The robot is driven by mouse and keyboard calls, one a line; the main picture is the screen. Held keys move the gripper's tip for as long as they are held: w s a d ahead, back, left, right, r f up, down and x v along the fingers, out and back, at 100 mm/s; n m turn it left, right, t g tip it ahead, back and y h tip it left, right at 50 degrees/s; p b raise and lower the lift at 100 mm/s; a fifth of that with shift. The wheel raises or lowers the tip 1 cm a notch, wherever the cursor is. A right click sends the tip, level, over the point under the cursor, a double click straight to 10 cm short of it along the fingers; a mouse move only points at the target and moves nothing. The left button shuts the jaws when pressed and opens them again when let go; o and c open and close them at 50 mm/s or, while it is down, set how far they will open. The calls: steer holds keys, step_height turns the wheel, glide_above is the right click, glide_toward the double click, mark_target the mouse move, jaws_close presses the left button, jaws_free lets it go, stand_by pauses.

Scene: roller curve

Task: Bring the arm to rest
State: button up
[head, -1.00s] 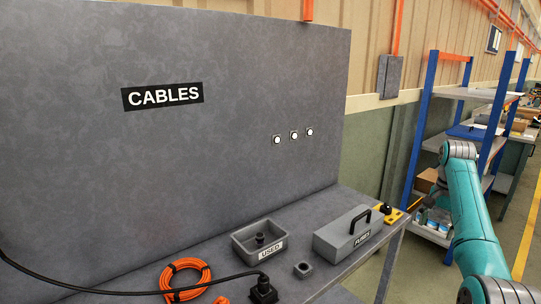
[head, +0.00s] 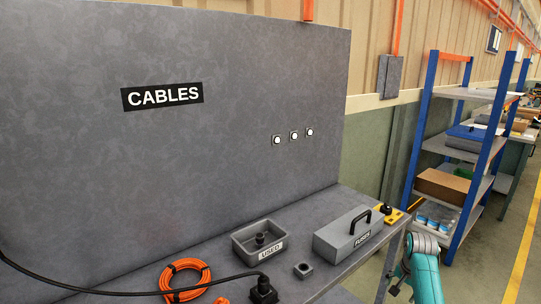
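My arm (head: 424,277) shows at the lower right of the head view, as a teal link with a grey joint beside the right end of the grey bench (head: 335,267). The rest of the arm is cut off by the bottom edge. My gripper is out of view, so its state and anything in it are hidden.
On the bench are a USED tray (head: 269,253) holding a dark knob-like part, a closed FUSES box (head: 350,233), an orange cable coil (head: 184,282), a black plug (head: 263,290) and a small grey block (head: 302,270). A blue-framed shelf (head: 430,150) stands behind. The floor at right is clear.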

steer(key=s+a+f+n+t, duration=0.1)
steer(key=s+a+f+t, duration=0.1)
steer(key=s+a+f, duration=0.55)
steer(key=s+a+f+n+t, duration=0.15)
steer(key=s+f, duration=0.35)
steer(key=f, duration=0.6)
steer(key=s+a+f+n+t, duration=0.15)
steer(key=s+a, duration=0.25)
steer(key=s, duration=0.5)
steer(key=s+a+f+n+t, duration=0.1)
steer(key=s+a+f, duration=0.25)
steer(key=s, duration=0.55)
steer(key=s+a+r+n+t, duration=0.1)
steer(key=s+a+r, duration=0.1)
steer(key=s, duration=0.3)
steer(key=s+a+r+t, duration=0.1)
steer(key=s+a+r, duration=0.1)
steer(key=s, duration=0.4)
steer(key=s+a+r+n+t, duration=0.1)
steer(key=s+r+n+t, duration=0.1)
steer(key=s+r, duration=0.8)
steer(key=s+a+r+n+t, duration=0.1)
steer(key=s+a+r+t, duration=0.1)
steer(key=s+r, duration=0.8)
step_height(320, 180, up, 6)
steer(key=shift+s+a+f+n+y, duration=0.1)
steer(key=shift+s+a+n+y, duration=0.1)
steer(key=shift+a+n+y, duration=0.15)
